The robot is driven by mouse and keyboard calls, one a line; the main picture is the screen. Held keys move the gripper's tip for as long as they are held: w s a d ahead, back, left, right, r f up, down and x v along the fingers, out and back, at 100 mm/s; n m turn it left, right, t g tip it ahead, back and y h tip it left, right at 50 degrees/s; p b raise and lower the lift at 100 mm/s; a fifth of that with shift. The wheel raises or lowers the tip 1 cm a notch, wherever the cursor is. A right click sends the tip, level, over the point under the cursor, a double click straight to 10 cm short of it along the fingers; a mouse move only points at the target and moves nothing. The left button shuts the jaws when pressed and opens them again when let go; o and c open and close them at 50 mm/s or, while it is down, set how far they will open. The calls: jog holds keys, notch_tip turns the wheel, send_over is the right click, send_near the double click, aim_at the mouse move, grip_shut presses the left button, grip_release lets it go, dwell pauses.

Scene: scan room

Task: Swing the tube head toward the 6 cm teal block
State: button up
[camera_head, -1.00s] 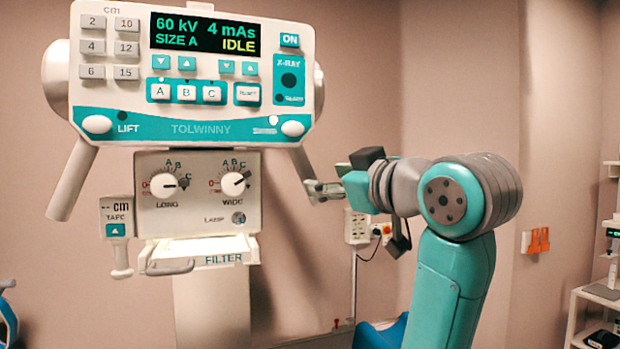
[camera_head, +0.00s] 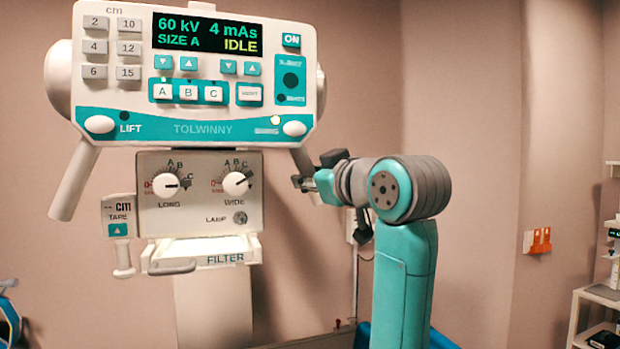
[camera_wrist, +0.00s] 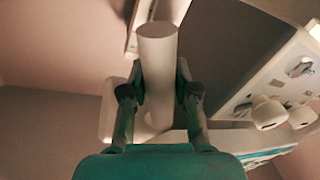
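The tube head (camera_head: 190,75) is a white and teal unit with a control panel, reading 60 kV, 4 mAs, SIZE A, IDLE. A slanted white handle hangs at each side. My gripper (camera_head: 305,183) is at the right handle (camera_head: 299,163), whose lower end it partly hides. In the wrist view, the white handle (camera_wrist: 158,60) lies between my two fingers (camera_wrist: 160,85), with a pad against each side and no clear gap. The left handle (camera_head: 76,180) is free. I see no teal block in either view.
Below the panel are a knob box (camera_head: 200,190), a filter slot (camera_head: 200,252) and a tape unit (camera_head: 119,225). A white shelf (camera_head: 598,296) stands at the right edge. An orange wall fitting (camera_head: 538,240) is on the right wall.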

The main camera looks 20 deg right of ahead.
grip_shut()
jog(key=a+f+m, duration=0.4)
jog(key=a+f, duration=0.1)
jog(key=a, duration=0.2)
jog(key=shift+a+f+t, duration=0.15)
jog(key=shift+f+t, duration=0.15)
jog(key=shift+t, duration=0.1)
jog(key=o, duration=0.7)
grip_release()
jog(key=shift+a, duration=0.15)
jog(key=shift+o, duration=0.2)
jog(key=v, duration=1.2)
